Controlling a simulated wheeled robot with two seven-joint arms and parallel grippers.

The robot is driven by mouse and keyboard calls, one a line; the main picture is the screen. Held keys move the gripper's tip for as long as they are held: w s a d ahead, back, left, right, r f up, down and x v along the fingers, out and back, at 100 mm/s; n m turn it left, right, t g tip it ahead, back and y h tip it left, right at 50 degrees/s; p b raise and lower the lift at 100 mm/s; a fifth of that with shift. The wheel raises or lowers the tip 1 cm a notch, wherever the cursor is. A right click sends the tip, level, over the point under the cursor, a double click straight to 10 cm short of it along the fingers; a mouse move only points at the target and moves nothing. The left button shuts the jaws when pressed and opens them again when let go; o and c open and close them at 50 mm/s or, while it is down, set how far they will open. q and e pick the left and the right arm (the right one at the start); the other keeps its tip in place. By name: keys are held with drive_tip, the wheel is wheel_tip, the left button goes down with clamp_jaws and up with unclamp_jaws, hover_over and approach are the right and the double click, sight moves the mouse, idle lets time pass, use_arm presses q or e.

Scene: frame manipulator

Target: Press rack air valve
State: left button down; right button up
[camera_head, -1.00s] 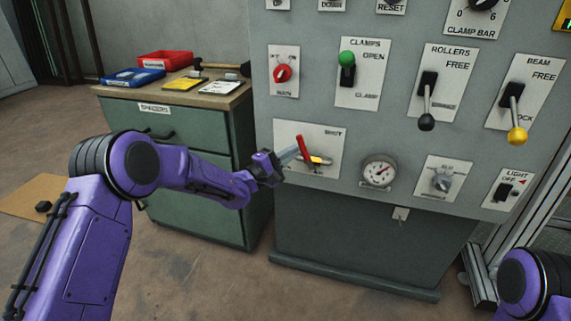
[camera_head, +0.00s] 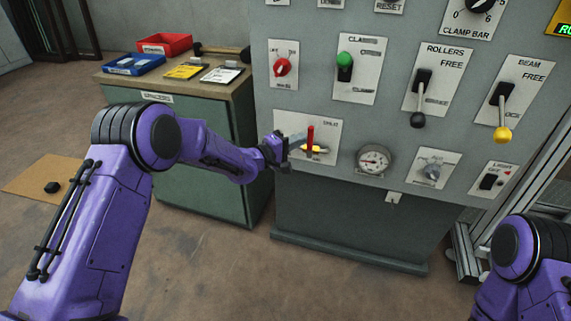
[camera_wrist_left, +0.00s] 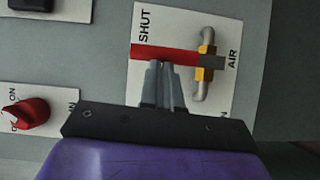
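The rack air valve has a red lever (camera_head: 310,139) and a yellow brass body (camera_head: 318,149) on a white plate (camera_head: 332,129) marked SHUT. The lever stands upright in the head view. In the left wrist view the plate appears turned sideways, with the red lever (camera_wrist_left: 165,53) lying across it and the word AIR beside the valve body (camera_wrist_left: 206,60). My left gripper (camera_head: 295,142) is at the left side of the lever. Its fingers (camera_wrist_left: 160,68) are together, with their tips at the lever's edge and nothing between them. My right gripper is out of view.
A red MAIN knob (camera_head: 282,67) and a clamp switch (camera_head: 344,66) are above the valve. A pressure gauge (camera_head: 374,159) is to its right. A green cabinet (camera_head: 205,135) with trays stands at the left.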

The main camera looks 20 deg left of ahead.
use_arm(q)
drive_tip(key=w+a+p+v, duration=0.1)
drive_tip(key=a+v, duration=0.1)
drive_tip(key=v, duration=1.1)
drive_tip(key=shift+w+a+f+p, duration=0.2)
drive_tip(key=shift+w+f+p, duration=0.1)
drive_tip(key=shift+w, duration=0.1)
